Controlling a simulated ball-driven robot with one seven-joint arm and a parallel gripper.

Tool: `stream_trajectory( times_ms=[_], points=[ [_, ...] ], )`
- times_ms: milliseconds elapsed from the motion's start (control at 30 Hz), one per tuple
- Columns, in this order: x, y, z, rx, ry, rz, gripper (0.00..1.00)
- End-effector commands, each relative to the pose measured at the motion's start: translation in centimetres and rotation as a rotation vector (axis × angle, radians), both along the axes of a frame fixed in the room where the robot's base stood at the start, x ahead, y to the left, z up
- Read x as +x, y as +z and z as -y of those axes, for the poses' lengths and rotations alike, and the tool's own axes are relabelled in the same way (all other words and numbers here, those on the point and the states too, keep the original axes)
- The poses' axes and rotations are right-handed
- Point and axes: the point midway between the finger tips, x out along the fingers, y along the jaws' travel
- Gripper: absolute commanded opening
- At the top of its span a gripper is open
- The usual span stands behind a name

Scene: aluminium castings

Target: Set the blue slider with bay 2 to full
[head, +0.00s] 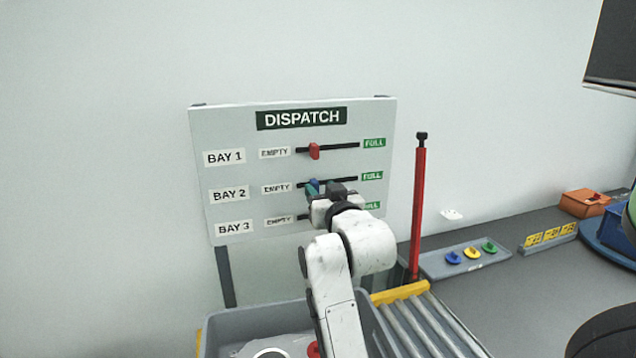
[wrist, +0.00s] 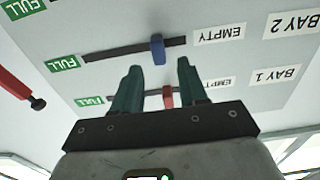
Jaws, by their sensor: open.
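The grey-white DISPATCH board (head: 235,175) has three labelled slots, one per bay. The blue slider (head: 315,183) is in the bay 2 slot, nearer the EMPTY end than the green FULL label (head: 372,176). In the wrist view, where the lettering is upside down, the blue slider (wrist: 157,48) stands just beyond my fingertips, in line with the gap between them. My gripper (wrist: 158,66) is open, with teal fingers and nothing between their tips. In the head view my gripper (head: 316,191) is at the bay 2 row and partly covers that area.
The red slider (head: 314,151) of bay 1 is in the row above, near EMPTY. My arm hides most of the bay 3 slot. A red post (head: 418,210) stands right of the board. A grey bin (head: 260,318) and a roller conveyor (head: 430,320) lie below.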

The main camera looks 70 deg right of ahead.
Motion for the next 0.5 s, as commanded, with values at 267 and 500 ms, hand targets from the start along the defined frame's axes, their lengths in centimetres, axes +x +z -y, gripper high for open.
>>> stream_trajectory(
  times_ms=[267,500],
  points=[
    [1.7,0.1,2.0,0.000,0.000,0.001,0.43],
    [1.8,0.0,2.1,0.000,0.000,0.000,0.43]
  ],
)
